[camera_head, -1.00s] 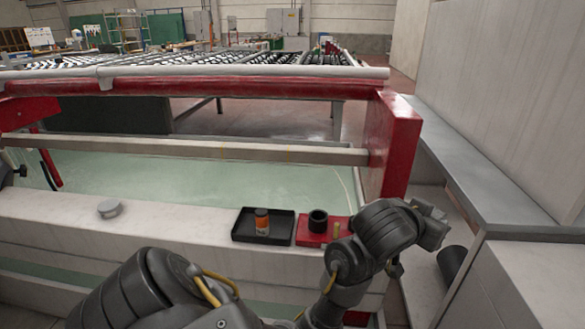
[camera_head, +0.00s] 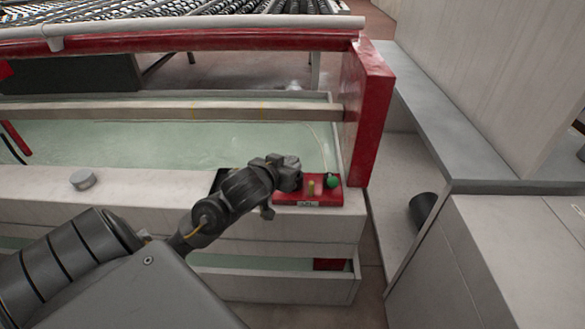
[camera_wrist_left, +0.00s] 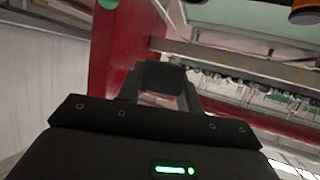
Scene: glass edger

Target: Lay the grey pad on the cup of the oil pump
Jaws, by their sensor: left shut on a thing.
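My left gripper (camera_head: 290,174) is over the left part of the red base (camera_head: 322,197), which carries a brass peg (camera_head: 311,187) and a green knob (camera_head: 332,181). The black cup on this base is hidden behind the gripper. In the left wrist view, the left gripper (camera_wrist_left: 163,85) is shut on a dark grey square piece (camera_wrist_left: 164,76), which looks like the grey pad. I cannot tell whether this piece touches the cup. My right gripper is not in view.
A black tray (camera_head: 216,182) shows partly behind my left arm; its orange bottle shows at the wrist view's corner (camera_wrist_left: 305,14). A round grey disc (camera_head: 82,179) lies on the ledge. A red post (camera_head: 367,115) stands behind the base. The ledge between disc and tray is clear.

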